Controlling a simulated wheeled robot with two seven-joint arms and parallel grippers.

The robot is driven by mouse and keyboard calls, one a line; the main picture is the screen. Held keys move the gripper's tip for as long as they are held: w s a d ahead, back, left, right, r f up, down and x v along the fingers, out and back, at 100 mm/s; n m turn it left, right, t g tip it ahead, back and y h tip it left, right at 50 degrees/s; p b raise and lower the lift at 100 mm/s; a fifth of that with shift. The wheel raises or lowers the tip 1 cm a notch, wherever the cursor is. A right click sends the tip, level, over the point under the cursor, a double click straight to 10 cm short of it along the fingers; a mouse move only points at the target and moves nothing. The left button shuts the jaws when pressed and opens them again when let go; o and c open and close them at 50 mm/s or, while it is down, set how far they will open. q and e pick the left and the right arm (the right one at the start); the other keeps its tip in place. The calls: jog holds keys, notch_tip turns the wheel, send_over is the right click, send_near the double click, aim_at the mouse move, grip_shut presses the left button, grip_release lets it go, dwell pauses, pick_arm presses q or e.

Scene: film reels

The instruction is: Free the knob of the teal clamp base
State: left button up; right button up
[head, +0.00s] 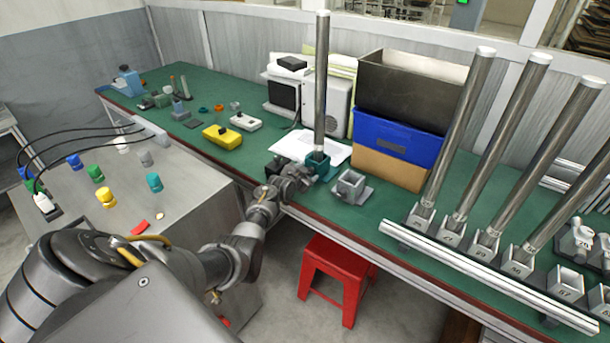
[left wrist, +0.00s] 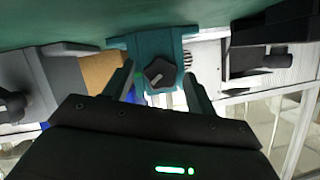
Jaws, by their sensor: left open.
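The teal clamp base (head: 318,160) stands near the front edge of the green bench, with a tall grey tube (head: 321,85) upright in it. My left gripper (head: 303,179) is at its front side. In the left wrist view, which looks upside down, the teal base (left wrist: 185,45) shows ahead with its dark knob (left wrist: 159,75) facing me. My left gripper (left wrist: 159,80) is open, one finger on each side of the knob. I cannot tell whether a finger touches it. The knob is hidden in the head view. My right gripper is not in view.
A grey clamp base (head: 350,187) stands just right of the teal one. A blue bin (head: 395,138) and a dark bin (head: 412,90) are stacked behind. A rack (head: 480,262) with several leaning tubes is at the right. A red stool (head: 333,275) stands below the bench.

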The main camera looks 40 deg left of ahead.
pick_arm(q)
jog(key=p+v, duration=0.1)
jog(key=v, duration=0.9)
jog(key=shift+s+r, duration=0.1)
jog(key=shift+s, duration=0.25)
